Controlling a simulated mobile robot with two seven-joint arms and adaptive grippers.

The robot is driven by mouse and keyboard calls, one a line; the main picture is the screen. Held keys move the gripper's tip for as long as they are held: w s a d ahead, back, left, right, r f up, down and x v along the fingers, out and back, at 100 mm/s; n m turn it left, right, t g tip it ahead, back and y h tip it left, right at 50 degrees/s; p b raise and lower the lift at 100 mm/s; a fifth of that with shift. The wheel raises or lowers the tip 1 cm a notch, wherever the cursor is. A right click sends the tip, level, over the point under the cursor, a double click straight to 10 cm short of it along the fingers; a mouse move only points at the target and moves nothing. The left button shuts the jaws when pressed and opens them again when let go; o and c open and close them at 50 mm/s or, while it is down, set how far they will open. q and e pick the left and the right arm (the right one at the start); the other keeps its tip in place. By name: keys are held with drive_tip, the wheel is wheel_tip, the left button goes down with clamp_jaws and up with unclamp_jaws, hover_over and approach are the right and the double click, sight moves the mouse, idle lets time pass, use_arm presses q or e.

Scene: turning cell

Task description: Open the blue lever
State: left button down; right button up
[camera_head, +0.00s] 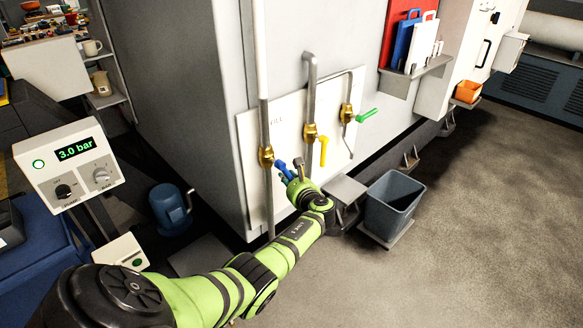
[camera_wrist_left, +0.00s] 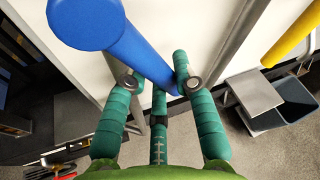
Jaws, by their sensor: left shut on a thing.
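The blue lever (camera_head: 281,168) sits on the brass valve (camera_head: 266,157) of the leftmost pipe on the white panel, and it slants down to the right. In the left wrist view the blue lever (camera_wrist_left: 130,50) runs large from the top left down between my fingers. My left gripper (camera_head: 291,178) is at the lever's free end, with its green fingers (camera_wrist_left: 155,88) around it, shut on the lever. The gripper hides part of the lever's end in the head view. My right gripper is not in either view.
A yellow lever (camera_head: 323,152) hangs down and a green lever (camera_head: 367,115) points right on neighbouring pipes. A grey bin (camera_head: 392,205) stands to the right. A box reading 3.0 bar (camera_head: 70,165) and a blue motor (camera_head: 171,209) are at left. Floor at right is clear.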

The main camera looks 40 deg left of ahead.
use_arm(q)
drive_tip(key=s+m+g+p, duration=0.2)
drive_tip(key=p, duration=0.1)
drive_tip(key=s+m+h+p, duration=0.1)
drive_tip(key=m+p, duration=0.1)
drive_tip(key=shift+s+a+f+g, duration=0.1)
drive_tip(key=shift+s+f+g, duration=0.3)
drive_tip(key=shift+s+f, duration=0.1)
drive_tip(key=c, duration=1)
unclamp_jaws()
drive_tip(key=shift+r, duration=0.2)
